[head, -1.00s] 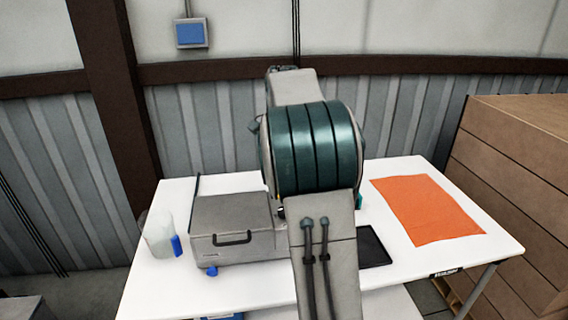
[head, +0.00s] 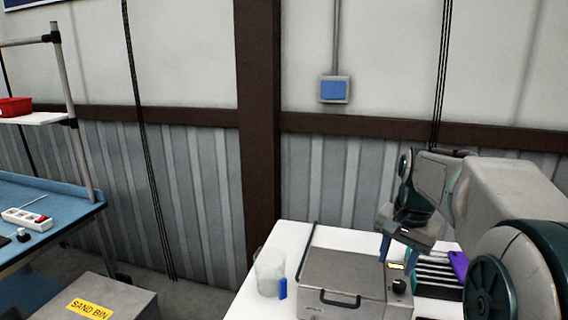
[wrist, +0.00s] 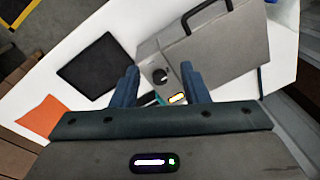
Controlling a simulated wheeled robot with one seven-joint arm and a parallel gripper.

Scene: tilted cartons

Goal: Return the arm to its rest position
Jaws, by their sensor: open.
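My arm reaches in from the right side of the head view, bent over the white table. My gripper (head: 394,248) points down above the right end of the grey machine, near its small lit display and black knob. In the wrist view, the two blue fingers of my gripper (wrist: 160,84) are apart. No object is held between them; the grey machine (wrist: 225,50) shows beyond them.
The white table (head: 262,305) carries a clear cup (head: 270,272), a small blue item (head: 283,289) and a purple item (head: 458,265). The wrist view shows a black pad (wrist: 92,66) and orange sheet (wrist: 42,118). A sand bin (head: 120,296) and blue bench (head: 45,188) stand left.

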